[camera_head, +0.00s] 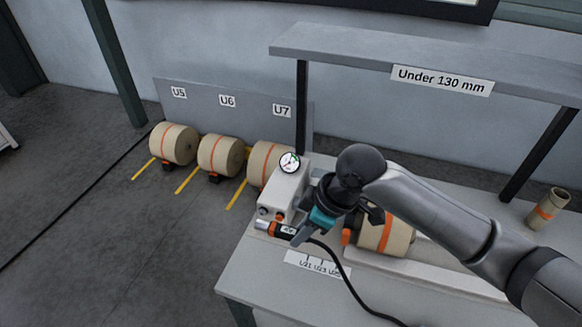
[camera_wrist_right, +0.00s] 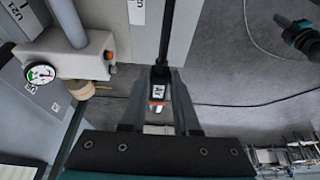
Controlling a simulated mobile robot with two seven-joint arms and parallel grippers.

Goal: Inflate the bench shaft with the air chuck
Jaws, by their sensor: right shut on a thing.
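My right gripper (camera_head: 298,236) is shut on the air chuck (camera_head: 284,230), in front of the gauge box. The chuck has a silver tip, orange bands and a black hose that trails to the front right. In the right wrist view, the chuck (camera_wrist_right: 158,88) sits between the two fingers. The bench shaft shows only as an orange end (camera_head: 347,237) at the left of the kraft roll (camera_head: 386,236); my arm hides part of both. The chuck is apart from the shaft end. A dark and teal part, probably my left gripper (camera_wrist_right: 296,32), shows at the upper right of the wrist view.
The grey box (camera_head: 285,192) with a round gauge (camera_head: 289,162) stands on the bench (camera_head: 262,277) beside the chuck. A shelf (camera_head: 400,62) labelled "Under 130 mm" spans above. A small core (camera_head: 548,208) stands at right.

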